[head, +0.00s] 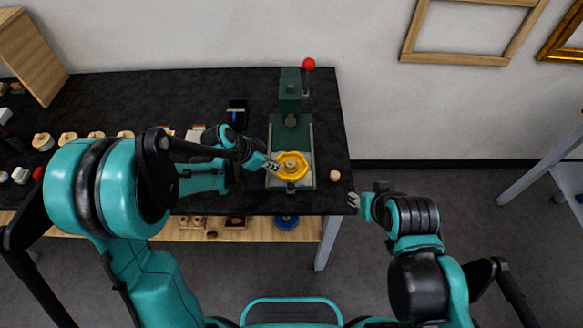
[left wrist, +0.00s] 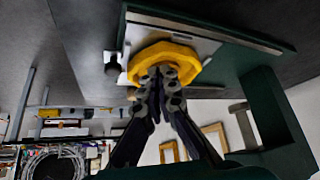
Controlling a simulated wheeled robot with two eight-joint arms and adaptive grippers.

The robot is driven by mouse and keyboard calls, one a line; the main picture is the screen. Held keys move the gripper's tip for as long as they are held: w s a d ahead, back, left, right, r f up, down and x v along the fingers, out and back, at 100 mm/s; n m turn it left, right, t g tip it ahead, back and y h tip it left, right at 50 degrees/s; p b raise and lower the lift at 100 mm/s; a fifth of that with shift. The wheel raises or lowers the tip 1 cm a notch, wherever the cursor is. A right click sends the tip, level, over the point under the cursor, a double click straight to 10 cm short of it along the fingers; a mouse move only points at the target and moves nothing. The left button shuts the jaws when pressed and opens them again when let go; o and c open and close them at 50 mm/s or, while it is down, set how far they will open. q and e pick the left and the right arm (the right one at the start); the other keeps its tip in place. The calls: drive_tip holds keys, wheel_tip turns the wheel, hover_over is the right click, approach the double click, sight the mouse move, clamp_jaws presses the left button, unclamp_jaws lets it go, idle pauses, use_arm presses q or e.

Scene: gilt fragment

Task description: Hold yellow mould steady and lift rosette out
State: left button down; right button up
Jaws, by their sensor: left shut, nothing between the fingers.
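The yellow mould (head: 301,163) sits on the base plate of a green press near the bench's right end. A small pale brown piece (head: 291,167) shows in its middle; I cannot tell if it is the rosette. In the left wrist view the mould (left wrist: 150,55) lies just beyond my left fingertips, which hide part of its near side. My left gripper (head: 273,165) is shut and empty at the mould's left edge; I cannot tell if it touches. My right gripper (head: 354,200) is off the bench's front right corner, away from the mould; its finger opening is unclear.
The green press (head: 290,92) with a red knob (head: 308,63) stands behind the mould. A small pale round piece (head: 335,175) lies to its right. Several pale round pieces line the bench's left part, partly behind my left arm.

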drive_tip(key=shift+f+b, duration=0.65)
drive_tip(key=shift+c, duration=0.3)
idle(2.9)
drive_tip(key=shift+c, duration=0.2)
drive_tip(key=w+a+r+n+g, duration=0.4)
drive_tip(key=w+a+n, duration=0.3)
drive_tip(key=w, duration=0.5)
drive_tip(key=n+g, duration=0.3)
drive_tip(key=n, duration=0.3)
hover_over(291, 163)
wheel_tip(291, 163, down, 5)
wheel_tip(291, 163, down, 12)
drive_tip(key=shift+r, duration=0.15)
drive_tip(key=c, duration=0.7)
